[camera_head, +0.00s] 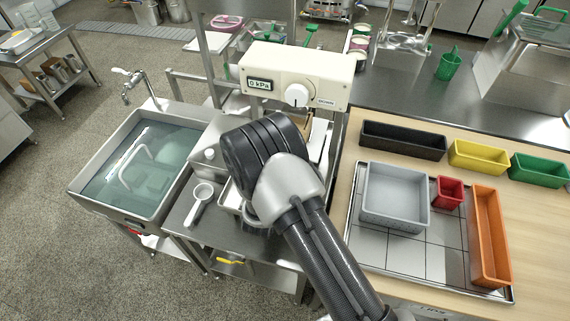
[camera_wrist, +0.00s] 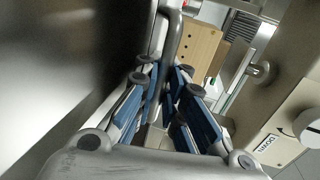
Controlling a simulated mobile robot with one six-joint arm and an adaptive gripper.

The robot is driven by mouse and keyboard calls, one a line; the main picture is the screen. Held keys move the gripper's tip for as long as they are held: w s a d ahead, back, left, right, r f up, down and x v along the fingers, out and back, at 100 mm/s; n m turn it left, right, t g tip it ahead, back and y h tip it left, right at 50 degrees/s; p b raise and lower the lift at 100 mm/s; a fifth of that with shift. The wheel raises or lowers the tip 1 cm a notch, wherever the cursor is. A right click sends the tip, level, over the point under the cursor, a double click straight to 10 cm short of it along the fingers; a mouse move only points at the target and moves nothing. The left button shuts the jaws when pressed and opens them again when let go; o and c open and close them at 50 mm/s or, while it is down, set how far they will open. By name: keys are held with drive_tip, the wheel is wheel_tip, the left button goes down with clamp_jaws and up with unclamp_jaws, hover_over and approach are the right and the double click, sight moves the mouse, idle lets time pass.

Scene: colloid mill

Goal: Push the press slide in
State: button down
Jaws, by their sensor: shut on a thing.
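The press (camera_head: 335,82) has a cream head with a "0 kPa" display and a white knob; its side also shows in the wrist view (camera_wrist: 290,125). A wooden block (camera_wrist: 198,48) with small holes is beyond my fingers, and a bit of it shows under the press head (camera_head: 308,125). My gripper (camera_wrist: 165,72) has its blue-padded fingers closed around a grey bar handle (camera_wrist: 173,38), which looks like the press slide's handle. In the head view my arm hides the gripper and most of the slide.
A water-filled sink (camera_head: 85,185) stands at left. At right, a tray (camera_head: 435,262) holds grey, red and orange bins on a wooden counter. A large dark surface fills the wrist view's left side.

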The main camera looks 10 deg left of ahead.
drive_tip(key=shift+r, duration=0.15)
drive_tip(key=c, duration=2)
unclamp_jaws()
drive_tip(key=shift+o, duration=0.2)
drive_tip(key=v, duration=1.2)
